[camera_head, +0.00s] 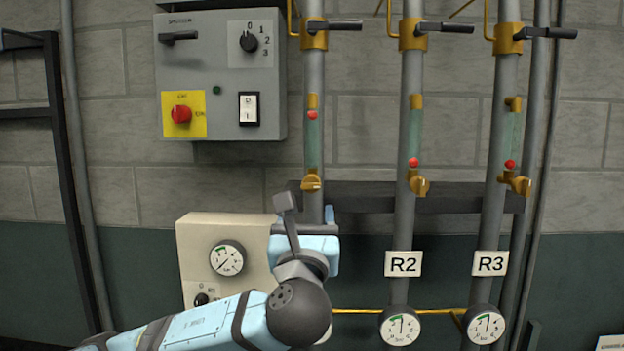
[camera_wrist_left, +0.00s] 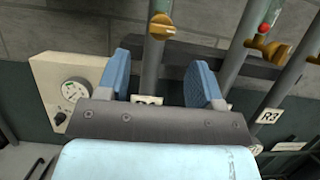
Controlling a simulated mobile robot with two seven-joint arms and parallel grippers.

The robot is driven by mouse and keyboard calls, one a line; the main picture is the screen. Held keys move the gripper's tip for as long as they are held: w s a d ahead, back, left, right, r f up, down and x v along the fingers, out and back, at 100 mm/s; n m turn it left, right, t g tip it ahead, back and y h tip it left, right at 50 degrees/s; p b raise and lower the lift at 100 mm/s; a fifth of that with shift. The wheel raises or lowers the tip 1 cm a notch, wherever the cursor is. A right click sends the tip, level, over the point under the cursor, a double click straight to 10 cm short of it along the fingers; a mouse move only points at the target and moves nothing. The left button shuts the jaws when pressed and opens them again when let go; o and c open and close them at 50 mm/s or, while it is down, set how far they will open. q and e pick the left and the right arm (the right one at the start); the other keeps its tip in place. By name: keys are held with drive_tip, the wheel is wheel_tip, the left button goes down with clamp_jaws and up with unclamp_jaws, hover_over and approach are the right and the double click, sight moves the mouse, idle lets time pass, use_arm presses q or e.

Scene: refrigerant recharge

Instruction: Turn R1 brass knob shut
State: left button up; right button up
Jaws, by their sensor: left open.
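The R1 brass knob (camera_head: 311,183) sits at the foot of the sight tube on the leftmost of three grey pipes. It shows near the top of the left wrist view (camera_wrist_left: 160,27). My left gripper (camera_head: 303,229) is below this knob in the head view, in front of the R1 pipe, and hides the R1 label there. In the left wrist view its two blue fingers (camera_wrist_left: 162,77) are spread and empty, with the R1 pipe and a partly hidden label between them. The knob lies beyond the fingertips, not touched. My right gripper is not in view.
The R2 brass knob (camera_head: 418,186) and R3 brass knob (camera_head: 517,183) are on pipes to the right. A dark horizontal rail (camera_head: 455,200) runs behind the pipes. A cream gauge box (camera_head: 200,236) stands left of the gripper. A grey control box (camera_head: 222,75) hangs above left.

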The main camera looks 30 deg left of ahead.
sight(311, 190)
use_arm(q)
drive_tip(key=p+x, duration=0.2)
drive_tip(key=x, duration=0.8)
drive_tip(key=shift+w+p, duration=0.15)
drive_tip(key=shift+p, duration=0.15)
drive_tip(key=shift+d, duration=0.1)
drive_tip(key=c, duration=0.9)
